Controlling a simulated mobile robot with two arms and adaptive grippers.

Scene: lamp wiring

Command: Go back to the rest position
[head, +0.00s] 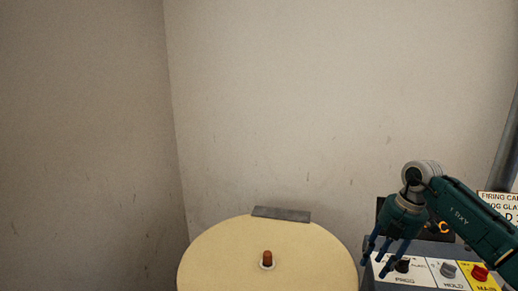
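My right arm comes in from the right side of the head view. Its teal gripper (374,268) points down and to the left, above the left end of a control panel. Its dark blue fingers look spread apart, with nothing visible between them. My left gripper is not in view.
A round cream table (220,262) bears an orange-brown knob (267,257) in a pale ring. A grey plate (282,214) lies at its back edge. The control panel (423,268) has a red button (480,273). A sign (499,203) is at right. Walls close off the back and left.

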